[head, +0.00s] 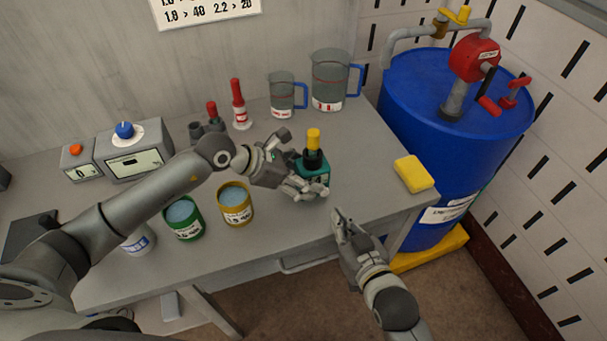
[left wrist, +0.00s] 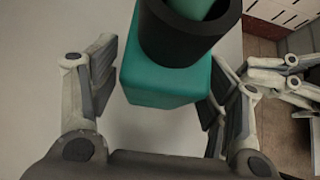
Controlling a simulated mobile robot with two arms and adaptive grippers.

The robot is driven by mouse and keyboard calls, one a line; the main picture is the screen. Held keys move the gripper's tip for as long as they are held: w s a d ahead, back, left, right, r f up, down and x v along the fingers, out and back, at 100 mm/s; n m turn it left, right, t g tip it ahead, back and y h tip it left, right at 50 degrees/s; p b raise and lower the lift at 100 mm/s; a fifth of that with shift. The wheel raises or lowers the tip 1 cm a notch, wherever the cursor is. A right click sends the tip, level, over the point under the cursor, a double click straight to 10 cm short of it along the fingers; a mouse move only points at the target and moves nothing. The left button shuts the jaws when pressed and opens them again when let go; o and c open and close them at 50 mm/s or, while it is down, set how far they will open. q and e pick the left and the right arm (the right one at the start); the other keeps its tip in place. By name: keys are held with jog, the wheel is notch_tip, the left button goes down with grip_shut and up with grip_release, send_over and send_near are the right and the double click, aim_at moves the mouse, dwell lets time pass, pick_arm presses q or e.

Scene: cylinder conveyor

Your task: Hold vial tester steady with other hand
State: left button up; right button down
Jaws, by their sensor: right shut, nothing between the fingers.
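The vial tester (head: 316,178) is a teal box with a black collar (head: 312,159) on top, standing upright on the table. A yellow-topped piece (head: 313,138) rises out of the collar. In the left wrist view the teal body (left wrist: 165,80) sits between the spread fingers of my left gripper (left wrist: 158,95). A gap shows on its left side; whether the right finger touches is unclear. In the head view my left gripper (head: 298,166) is at the tester's left side. My right gripper (head: 341,216) is shut and empty, in front of the table edge, below the tester.
A yellow sponge (head: 414,174) lies right of the tester. Two glass jugs (head: 330,82) and a red bottle (head: 239,108) stand behind. Green (head: 186,230) and yellow (head: 236,216) cans stand at the front left. A blue barrel (head: 435,140) stands beyond the table's right edge.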

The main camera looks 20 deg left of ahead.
dwell(0.3)
pick_arm(q)
jog(key=v, duration=1.2)
jog(key=shift+d+f, duration=0.1)
pick_arm(e)
jog(key=shift+s, duration=0.15)
